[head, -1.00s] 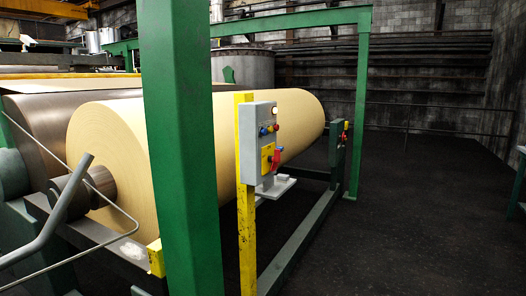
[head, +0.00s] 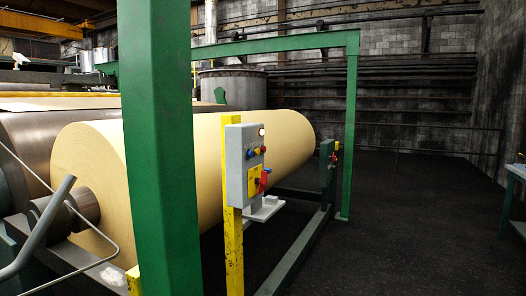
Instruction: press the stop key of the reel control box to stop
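The reel control box (head: 236,168) is a grey box on a yellow post (head: 234,262), right of the near green column in the head view. Its narrow front carries a pale round light or button (head: 261,132) at the top, a blue button (head: 251,154) and a red button (head: 263,150) below it. Lower down is a yellow plate (head: 254,184) with a red handle (head: 264,180). Labels are too small to read, so I cannot tell which key is stop. Neither of my grippers is in view.
A thick green column (head: 160,150) stands close in front, left of the box. A large tan paper roll (head: 90,170) lies behind it, with a grey bent bar at the left. Dark floor (head: 400,220) on the right is clear up to a table (head: 515,190) at the right edge.

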